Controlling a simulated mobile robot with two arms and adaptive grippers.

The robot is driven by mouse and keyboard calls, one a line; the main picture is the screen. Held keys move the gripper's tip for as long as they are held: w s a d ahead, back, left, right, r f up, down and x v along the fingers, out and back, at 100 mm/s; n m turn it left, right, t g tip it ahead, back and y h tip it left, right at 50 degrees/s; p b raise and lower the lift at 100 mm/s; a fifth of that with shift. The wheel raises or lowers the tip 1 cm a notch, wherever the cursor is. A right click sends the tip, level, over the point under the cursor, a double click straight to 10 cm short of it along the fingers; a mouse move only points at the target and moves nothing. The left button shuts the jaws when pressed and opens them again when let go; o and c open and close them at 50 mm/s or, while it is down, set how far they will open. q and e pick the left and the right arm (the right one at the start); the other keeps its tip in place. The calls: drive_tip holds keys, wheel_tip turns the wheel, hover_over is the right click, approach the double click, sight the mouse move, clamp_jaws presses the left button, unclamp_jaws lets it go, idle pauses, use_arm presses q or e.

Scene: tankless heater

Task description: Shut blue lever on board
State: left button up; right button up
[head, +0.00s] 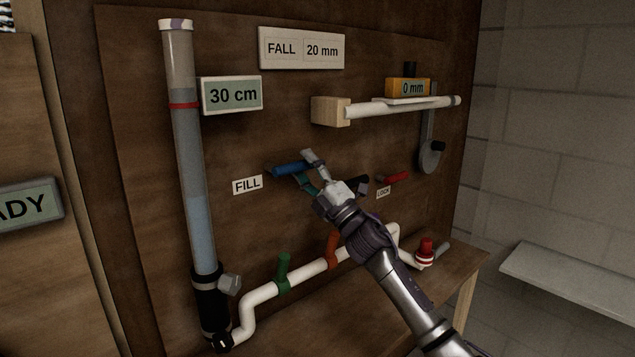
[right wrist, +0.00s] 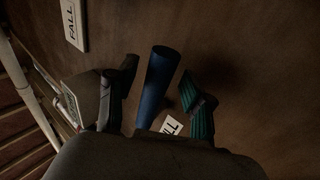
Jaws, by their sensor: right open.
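The blue lever (head: 291,168) sticks out from the wooden board (head: 140,130), just right of the FILL label (head: 247,185). It lies roughly level in the head view. My right gripper (head: 303,168) is at the lever with its fingers spread. In the right wrist view the blue lever (right wrist: 158,85) stands between the two open fingers (right wrist: 160,100), with gaps visible on both sides. It does not look gripped. Part of the lever's base is hidden by the gripper in the head view. My left gripper is not in view.
A clear water tube (head: 188,150) stands left of the lever. A white pipe with a green handle (head: 283,272) and an orange handle (head: 332,248) runs below. A red lever (head: 393,178) is at right, and a white bar (head: 405,107) juts out above.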

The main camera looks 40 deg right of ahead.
drive_tip(key=v, duration=1.1)
drive_tip(key=shift+s+f, duration=0.2)
drive_tip(key=shift+s, duration=0.05)
drive_tip(key=shift+d, duration=0.1)
